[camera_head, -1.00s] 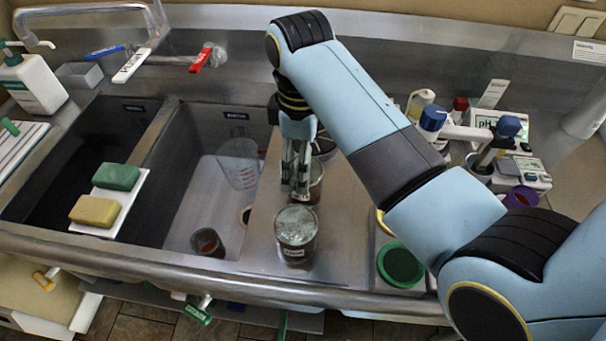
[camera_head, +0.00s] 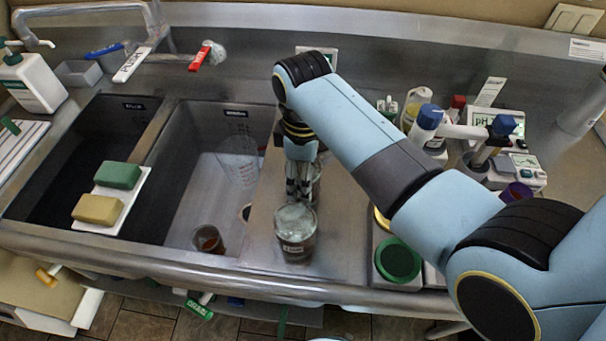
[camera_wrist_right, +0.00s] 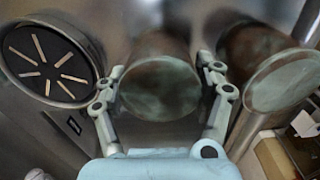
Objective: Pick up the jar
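A dark jar with a pale foamy top (camera_head: 296,226) stands on the steel counter right of the sink. A second, similar jar (camera_head: 316,183) stands just behind it, partly hidden by my right gripper (camera_head: 299,188). My right gripper points down at this rear jar. In the right wrist view, the spread fingers (camera_wrist_right: 161,82) stand on either side of a jar with a greenish, cloudy top (camera_wrist_right: 158,88). Whether the fingers touch its sides is not clear. Another jar (camera_wrist_right: 282,80) is close to the right finger. My left gripper is not in view.
A sink (camera_head: 178,210) with a small brown cup (camera_head: 207,239) and a clear beaker (camera_head: 240,160) lies to the left. Sponges (camera_head: 98,208) sit on a white tray. A green lid (camera_head: 398,260) and a pH meter (camera_head: 497,124) are to the right.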

